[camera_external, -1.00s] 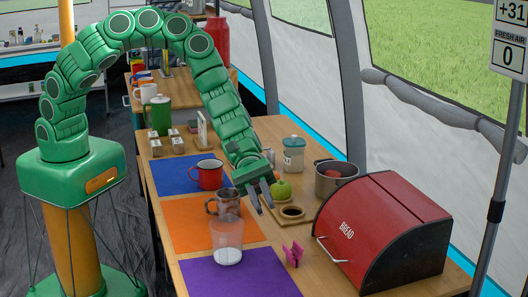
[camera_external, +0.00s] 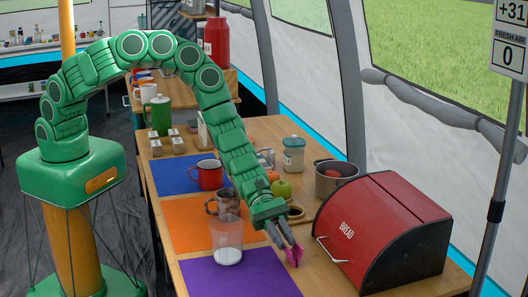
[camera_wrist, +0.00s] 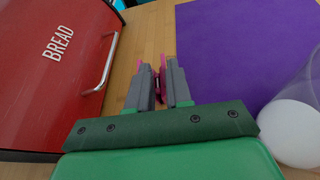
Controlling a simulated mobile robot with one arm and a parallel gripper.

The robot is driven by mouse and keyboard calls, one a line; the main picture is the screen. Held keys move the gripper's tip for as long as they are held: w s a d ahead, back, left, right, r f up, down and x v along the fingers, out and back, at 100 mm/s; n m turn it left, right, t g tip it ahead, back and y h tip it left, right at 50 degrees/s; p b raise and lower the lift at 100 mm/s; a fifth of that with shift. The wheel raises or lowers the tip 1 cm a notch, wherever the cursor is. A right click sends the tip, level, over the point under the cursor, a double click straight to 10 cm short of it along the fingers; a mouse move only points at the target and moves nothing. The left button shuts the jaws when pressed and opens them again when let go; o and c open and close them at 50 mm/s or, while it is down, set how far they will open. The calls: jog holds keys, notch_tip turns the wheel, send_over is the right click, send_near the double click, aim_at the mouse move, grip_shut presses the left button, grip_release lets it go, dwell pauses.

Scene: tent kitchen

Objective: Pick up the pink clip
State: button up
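The pink clip (camera_external: 297,250) stands on the wooden table in front of the bread box, to the right of the purple mat. My gripper (camera_external: 289,252) is lowered at the clip, pointing down. In the wrist view my gripper (camera_wrist: 162,76) has its two grey fingers apart, with pink parts of the clip (camera_wrist: 162,84) showing in the gap and beside the left finger. The fingers hide much of the clip. I cannot see whether they touch it.
The red bread box (camera_external: 385,230) stands close on the right, its handle towards my gripper. A clear cup (camera_external: 227,238) stands to the left at the purple mat (camera_external: 245,278). A mug (camera_external: 222,201), an apple (camera_external: 283,190) and a pot (camera_external: 330,180) are farther back.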

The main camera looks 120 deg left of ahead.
aim_at(286, 247)
jog(key=x, duration=0.3)
jog(key=shift+s+d+f, duration=0.15)
jog(key=shift+f, duration=0.05)
jog(key=shift+w+d+f, duration=0.3)
jog(key=shift+w, duration=0.3)
grip_shut()
